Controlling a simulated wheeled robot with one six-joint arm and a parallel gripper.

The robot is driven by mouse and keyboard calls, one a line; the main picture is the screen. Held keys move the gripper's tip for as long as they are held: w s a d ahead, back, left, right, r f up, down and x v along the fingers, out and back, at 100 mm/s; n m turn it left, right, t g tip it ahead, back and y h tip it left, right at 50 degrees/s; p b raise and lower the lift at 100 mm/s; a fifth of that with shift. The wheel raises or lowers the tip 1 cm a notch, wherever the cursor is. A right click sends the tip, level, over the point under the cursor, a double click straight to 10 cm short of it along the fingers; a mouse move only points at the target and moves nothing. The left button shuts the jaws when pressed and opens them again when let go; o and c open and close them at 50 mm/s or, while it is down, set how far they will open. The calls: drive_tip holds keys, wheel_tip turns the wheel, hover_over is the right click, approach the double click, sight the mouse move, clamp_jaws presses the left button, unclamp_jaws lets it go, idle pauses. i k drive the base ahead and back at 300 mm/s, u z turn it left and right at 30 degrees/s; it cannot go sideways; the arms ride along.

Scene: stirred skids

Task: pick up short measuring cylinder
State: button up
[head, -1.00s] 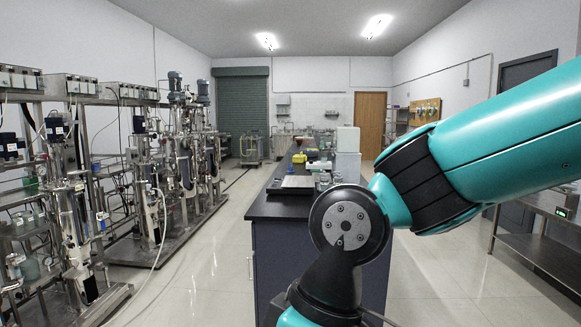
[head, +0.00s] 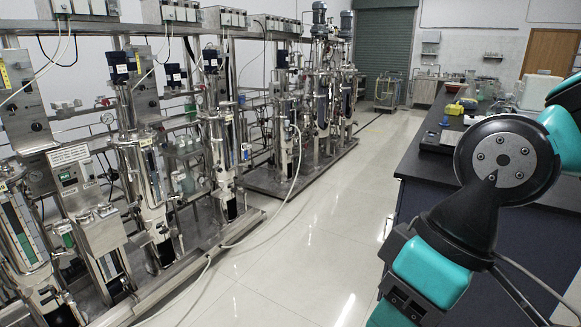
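I cannot make out a short measuring cylinder in the head view. Small items stand on the dark-topped bench (head: 408,166) at the right, too small or too covered by my arm to tell apart. My arm fills the right side of the view, in front of the bench. My gripper is not in view.
Steel reactor skids (head: 150,190) with pipes and motors line the left side. A hose (head: 272,212) trails on the floor beside them. The pale floor (head: 300,260) between skids and bench is clear. A cart (head: 387,92) stands near the roller shutter (head: 384,50).

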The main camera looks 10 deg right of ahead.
sight(448, 103)
drive_tip(key=u, duration=0.15)
drive_tip(key=i, duration=2.75)
drive_tip(key=z, duration=0.2)
drive_tip(key=i, duration=2.45)
drive_tip(key=z, duration=1.5)
drive_tip(key=i, duration=1.25)
drive_tip(key=z, duration=1.45)
drive_tip(key=i, duration=0.6)
drive_tip(key=z, duration=0.2)
